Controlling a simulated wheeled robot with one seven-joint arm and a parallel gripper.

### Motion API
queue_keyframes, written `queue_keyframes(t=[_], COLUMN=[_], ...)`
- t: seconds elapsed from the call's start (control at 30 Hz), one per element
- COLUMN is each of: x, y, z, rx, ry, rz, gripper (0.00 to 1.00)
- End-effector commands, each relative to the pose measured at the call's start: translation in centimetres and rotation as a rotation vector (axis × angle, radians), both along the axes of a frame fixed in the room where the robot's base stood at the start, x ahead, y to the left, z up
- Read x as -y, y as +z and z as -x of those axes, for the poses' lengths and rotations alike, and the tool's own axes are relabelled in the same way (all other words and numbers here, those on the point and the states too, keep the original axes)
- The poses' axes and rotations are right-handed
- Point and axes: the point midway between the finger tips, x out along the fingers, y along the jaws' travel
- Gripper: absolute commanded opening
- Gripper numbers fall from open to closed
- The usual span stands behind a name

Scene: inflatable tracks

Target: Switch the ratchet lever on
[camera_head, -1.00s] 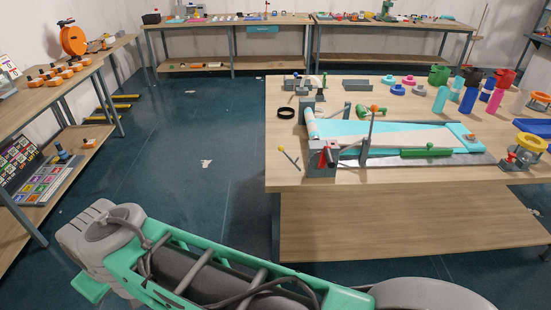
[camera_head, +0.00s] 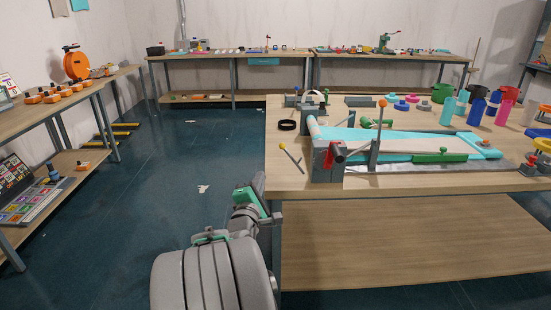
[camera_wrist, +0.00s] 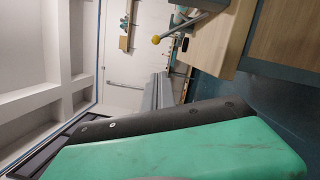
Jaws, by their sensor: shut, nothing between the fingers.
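A thin grey lever with a yellow ball tip (camera_head: 282,146) leans up and left at the left edge of the workbench (camera_head: 400,183); I take it for the ratchet lever. The wrist view shows the yellow ball (camera_wrist: 156,39) on its grey rod, beside the wooden bench edge. My arm reaches up from the bottom of the head view, its far part beside the bench's left edge, below the lever and apart from it. My gripper's fingers do not show in either view. My green arm link fills the lower part of the wrist view.
A black ring (camera_head: 286,125) lies behind the lever. Open floor (camera_head: 180,180) is on the left.

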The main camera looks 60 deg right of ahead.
Motion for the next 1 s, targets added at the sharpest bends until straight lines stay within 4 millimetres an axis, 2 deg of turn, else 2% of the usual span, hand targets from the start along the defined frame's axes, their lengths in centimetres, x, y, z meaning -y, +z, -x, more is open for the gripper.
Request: queue_keyframes(t=[0.17, 0.57, 0.7, 0.83, 1.0], x=[1.5, 9.7, 11.7, 12.7, 12.9], y=[0.1, 0.8, 1.7, 2.0, 2.0], z=[-0.4, -2.7, -1.4, -1.0, -0.9], rx=[0.000, 0.002, 0.003, 0.003, 0.001], ry=[-0.002, -0.002, -0.004, 0.000, 0.000], rz=[-0.003, -0.002, -0.003, -0.003, -0.003], gripper=[0.00, 0.00, 0.00, 0.00, 0.00])
